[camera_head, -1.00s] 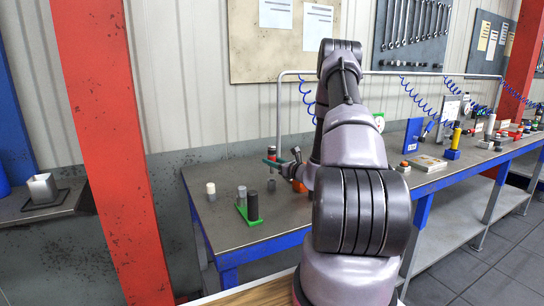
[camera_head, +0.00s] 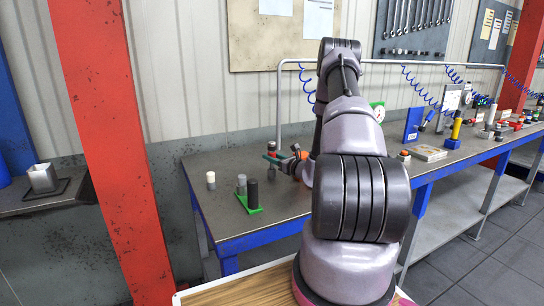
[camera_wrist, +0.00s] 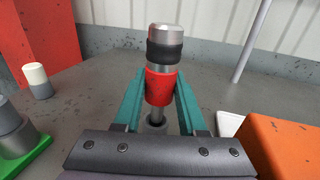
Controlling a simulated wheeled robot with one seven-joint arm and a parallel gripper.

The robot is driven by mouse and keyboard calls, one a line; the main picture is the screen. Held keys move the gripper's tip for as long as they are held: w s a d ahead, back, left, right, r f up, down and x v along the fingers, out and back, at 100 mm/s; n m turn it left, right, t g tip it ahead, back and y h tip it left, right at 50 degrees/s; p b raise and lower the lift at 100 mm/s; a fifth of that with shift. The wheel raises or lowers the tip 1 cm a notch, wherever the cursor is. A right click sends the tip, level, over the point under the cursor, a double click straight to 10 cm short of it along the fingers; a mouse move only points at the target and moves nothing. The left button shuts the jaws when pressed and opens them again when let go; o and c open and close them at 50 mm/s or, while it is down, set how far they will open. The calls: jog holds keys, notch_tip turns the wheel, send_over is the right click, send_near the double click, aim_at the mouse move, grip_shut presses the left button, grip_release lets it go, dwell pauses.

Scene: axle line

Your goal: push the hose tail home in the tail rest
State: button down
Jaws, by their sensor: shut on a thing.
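The hose tail (camera_wrist: 163,45) stands upright, with a silver top, a black band, a red sleeve and a thin metal stem below. My gripper (camera_wrist: 160,88) is shut on its red sleeve with two teal fingers. In the head view my gripper (camera_head: 271,157) is at the bench's back left, partly hidden by my arm. Below the stem is a grey round piece (camera_wrist: 155,126), likely the tail rest. The stem's lower end meets it in the wrist view. I cannot tell how deep the stem sits, because my gripper body covers the lower part.
A green base (camera_head: 252,209) with a grey and a black post stands front left of my gripper. A small white-topped post (camera_head: 211,178) stands further left. In the wrist view an orange block (camera_wrist: 290,145) is close on the right. A red pillar (camera_head: 100,140) rises left of the bench.

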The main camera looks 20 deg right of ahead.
aim_at(272, 169)
jog(key=shift+f, duration=0.4)
jog(key=shift+f, duration=0.1)
jog(key=shift+f, duration=1.25)
jog(key=shift+f, duration=0.1)
jog(key=shift+c, duration=2)
grip_release()
jog(key=v, duration=1)
jog(key=shift+s+d, duration=0.15)
jog(key=shift+s, duration=0.2)
